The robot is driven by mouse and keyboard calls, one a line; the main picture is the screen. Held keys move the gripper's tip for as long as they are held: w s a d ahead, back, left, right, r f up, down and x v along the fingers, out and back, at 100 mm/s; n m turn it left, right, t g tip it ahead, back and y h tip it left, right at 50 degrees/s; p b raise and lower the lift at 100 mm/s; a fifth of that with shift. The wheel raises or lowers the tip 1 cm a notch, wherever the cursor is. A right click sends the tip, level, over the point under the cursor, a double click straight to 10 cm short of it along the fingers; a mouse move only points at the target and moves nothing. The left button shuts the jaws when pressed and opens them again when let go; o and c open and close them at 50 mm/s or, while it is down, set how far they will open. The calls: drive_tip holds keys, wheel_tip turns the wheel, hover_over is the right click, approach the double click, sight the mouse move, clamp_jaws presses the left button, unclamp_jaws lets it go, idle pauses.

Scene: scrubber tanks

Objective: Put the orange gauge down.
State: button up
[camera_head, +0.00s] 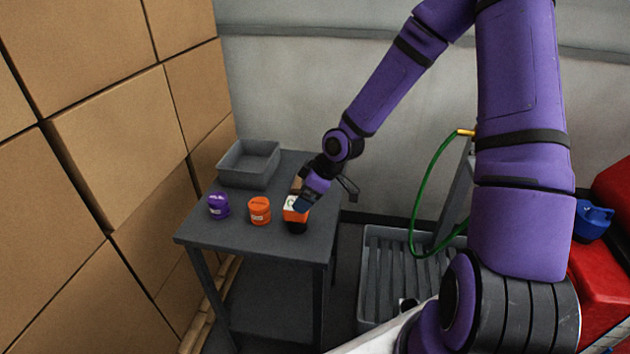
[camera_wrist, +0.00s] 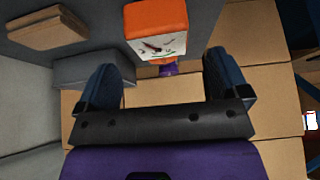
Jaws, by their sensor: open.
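The orange gauge (camera_head: 296,213) has a white dial face and stands on the grey table (camera_head: 240,237) near its right front part. It also shows in the wrist view (camera_wrist: 157,18), upper middle, dial towards the camera. My gripper (camera_head: 304,203) is right at the gauge in the head view and covers part of it. In the wrist view my gripper (camera_wrist: 163,75) has its two blue fingers wide apart, with nothing clamped between them. The gauge lies past the fingertips there, and I see no finger touching it.
An orange canister (camera_head: 259,210) and a purple canister (camera_head: 218,205) stand left of the gauge. A grey bin (camera_head: 247,165) is at the table's back left. A brown block (camera_wrist: 48,28) lies behind my gripper. Stacked cartons (camera_head: 115,150) rise left of the table.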

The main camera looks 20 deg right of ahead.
drive_tip(key=s+d+r+m+h, duration=0.3)
drive_tip(key=s+r, duration=0.3)
drive_tip(key=r, duration=0.5)
drive_tip(key=s+d+r+m+h, duration=0.2)
drive_tip(key=s+d+r+h, duration=0.15)
drive_tip(key=s+r, duration=0.45)
drive_tip(key=s+a+r+m+t+y, duration=0.1)
drive_tip(key=s+r+m, duration=0.4)
drive_tip(key=s+r, duration=0.8)
drive_tip(key=shift+s+a+r+m+t+y, duration=0.3)
drive_tip(key=shift+a+r+m+y, duration=0.1)
drive_tip(key=shift+r, duration=0.2)
drive_tip(key=shift+w, duration=0.1)
